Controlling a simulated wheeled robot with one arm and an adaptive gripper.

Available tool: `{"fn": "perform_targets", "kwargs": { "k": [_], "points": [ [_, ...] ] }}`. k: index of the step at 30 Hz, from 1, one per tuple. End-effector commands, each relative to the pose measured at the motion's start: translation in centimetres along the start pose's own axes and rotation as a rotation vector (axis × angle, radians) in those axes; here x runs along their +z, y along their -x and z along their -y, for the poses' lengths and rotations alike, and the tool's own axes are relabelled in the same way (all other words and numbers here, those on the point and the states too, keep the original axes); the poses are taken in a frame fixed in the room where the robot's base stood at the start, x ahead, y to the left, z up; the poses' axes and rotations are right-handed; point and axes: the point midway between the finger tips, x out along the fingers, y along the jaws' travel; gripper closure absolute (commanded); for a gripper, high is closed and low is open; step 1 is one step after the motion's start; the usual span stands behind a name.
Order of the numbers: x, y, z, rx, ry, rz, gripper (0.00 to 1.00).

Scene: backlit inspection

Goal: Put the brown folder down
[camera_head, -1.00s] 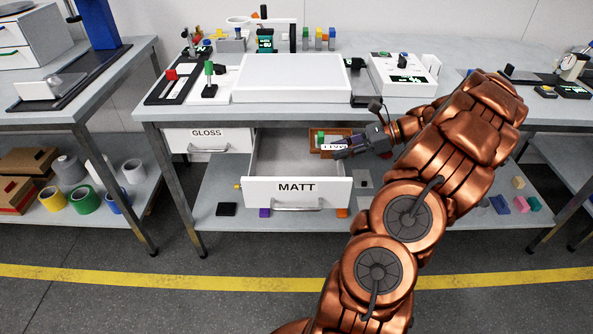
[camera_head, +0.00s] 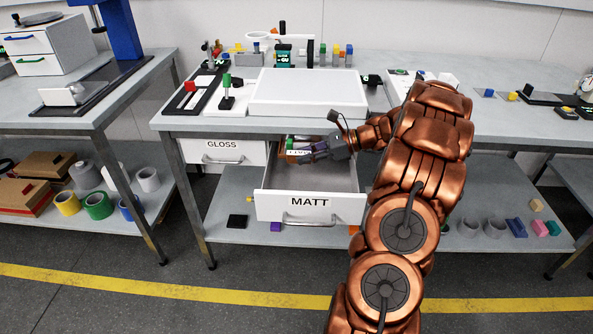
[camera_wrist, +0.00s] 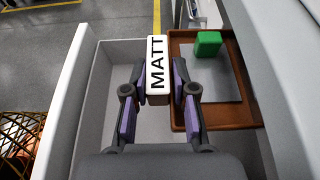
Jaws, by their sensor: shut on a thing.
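The brown folder (camera_head: 303,138) is a shallow brown tray with a grey plate and a green block on it. It shows right of centre in the wrist view (camera_wrist: 232,116). A white tab (camera_wrist: 157,65) marked MATT sits at its left edge. My gripper (camera_wrist: 158,82) is shut on this tab, one finger each side. In the head view my gripper (camera_head: 308,153) is at the back left of the open MATT drawer (camera_head: 335,180), with the folder there. I cannot tell whether the folder touches the drawer floor.
The closed GLOSS drawer (camera_head: 225,152) is left of the MATT drawer. A white light panel (camera_head: 308,92) lies on the bench above. The front and right of the MATT drawer look empty. The drawer walls stand close around my gripper.

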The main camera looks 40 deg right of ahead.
Motion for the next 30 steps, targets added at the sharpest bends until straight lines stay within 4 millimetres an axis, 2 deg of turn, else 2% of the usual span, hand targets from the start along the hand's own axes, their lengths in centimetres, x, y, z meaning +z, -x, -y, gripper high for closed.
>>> {"fn": "perform_targets", "kwargs": {
  "k": [8, 13, 22, 30],
  "points": [
    [1.1, -2.7, 1.5, 0.0, 0.001, 0.0, 1.0],
    [-0.6, -3.2, 1.4, 0.0, -0.004, 0.0, 1.0],
    [-2.1, -3.7, 1.4, -0.001, -0.005, 0.0, 1.0],
    [-5.3, -5.1, 1.3, -0.001, -0.004, 0.0, 1.0]
  ]
}}
